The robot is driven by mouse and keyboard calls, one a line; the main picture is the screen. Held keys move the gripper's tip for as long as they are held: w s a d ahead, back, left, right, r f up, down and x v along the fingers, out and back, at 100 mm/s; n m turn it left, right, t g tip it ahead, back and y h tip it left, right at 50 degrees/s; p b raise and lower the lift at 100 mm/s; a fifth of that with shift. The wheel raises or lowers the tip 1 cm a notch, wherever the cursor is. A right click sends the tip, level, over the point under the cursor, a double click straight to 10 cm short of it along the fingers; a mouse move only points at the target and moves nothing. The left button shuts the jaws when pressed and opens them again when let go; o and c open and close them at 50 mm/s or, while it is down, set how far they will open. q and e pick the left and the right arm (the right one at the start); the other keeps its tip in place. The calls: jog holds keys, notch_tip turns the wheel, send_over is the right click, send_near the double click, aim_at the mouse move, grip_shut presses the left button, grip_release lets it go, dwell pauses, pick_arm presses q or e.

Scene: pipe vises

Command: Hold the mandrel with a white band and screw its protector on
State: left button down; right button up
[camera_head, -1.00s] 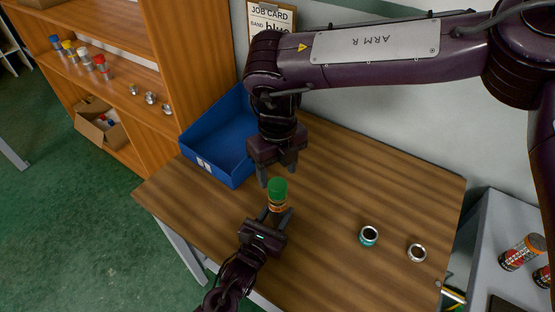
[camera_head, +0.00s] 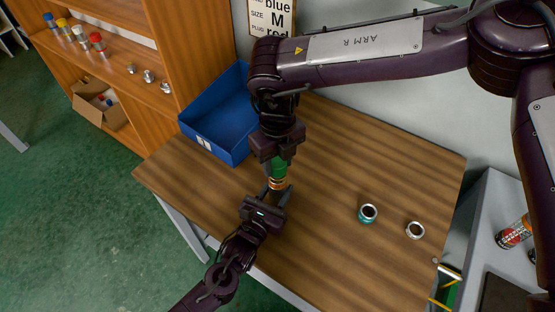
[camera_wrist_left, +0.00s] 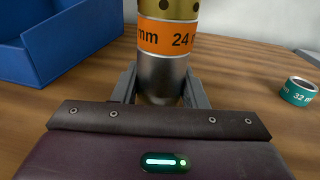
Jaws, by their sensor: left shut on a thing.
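My left gripper (camera_head: 268,198) is shut on an upright metal mandrel (camera_wrist_left: 160,78) with an orange band (camera_wrist_left: 168,38) reading 24 mm. No white band shows on it. Above the band is a gold part with holes (camera_wrist_left: 170,8); the top is cut off in the left wrist view. In the head view a green protector (camera_head: 279,166) sits at the mandrel's top. My right gripper (camera_head: 279,160) points down from above with its fingers beside the green protector. Whether they press on it cannot be told.
A blue bin (camera_head: 215,128) stands at the table's back left. A teal-banded ring (camera_head: 367,214) and a plain metal ring (camera_head: 415,230) stand on the wooden table (camera_head: 330,260) at the right. Shelves with small parts (camera_head: 98,42) are at left. The job card (camera_head: 272,17) is on the wall.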

jog(key=shift+c, duration=0.8)
jog(key=o, duration=1.2)
jog(key=shift+c, duration=0.2)
notch_tip(320, 180, up, 12)
pick_arm(q)
jog(key=c, duration=0.8)
grip_release()
jog(key=shift+s, duration=0.1)
